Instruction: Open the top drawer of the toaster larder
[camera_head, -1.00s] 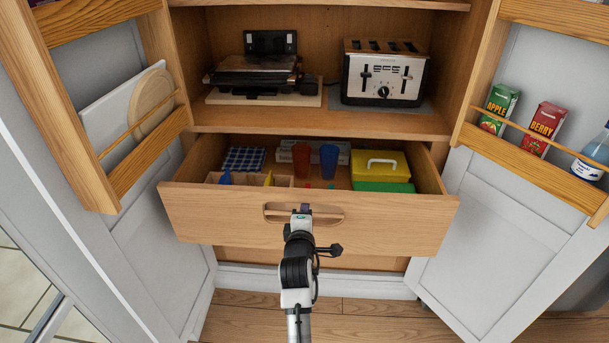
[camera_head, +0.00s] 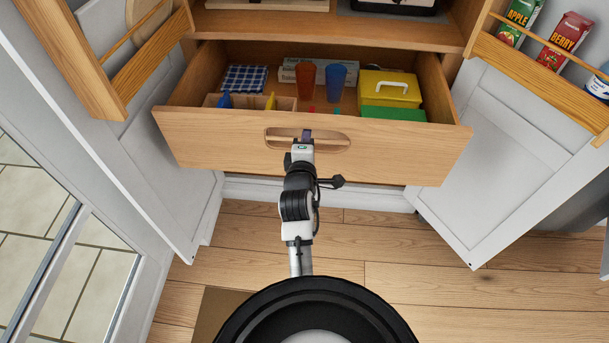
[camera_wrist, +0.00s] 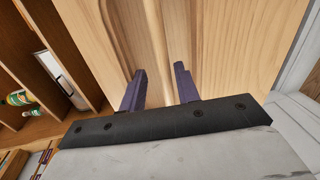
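The top drawer (camera_head: 215,140) of the larder is pulled out, with its inside open to view from above. Its wooden front has a slotted handle (camera_head: 335,140) in the middle. My gripper (camera_head: 306,135) is at this handle, with a purple fingertip showing in the slot. The exact contact is partly hidden.
The drawer holds a blue checked cloth (camera_head: 245,78), an orange cup (camera_head: 305,80), a blue cup (camera_head: 336,75) and a yellow box (camera_head: 385,92). The left door (camera_head: 165,180) and right door (camera_head: 500,170) stand open on both sides. The wooden floor (camera_head: 440,285) in front is clear.

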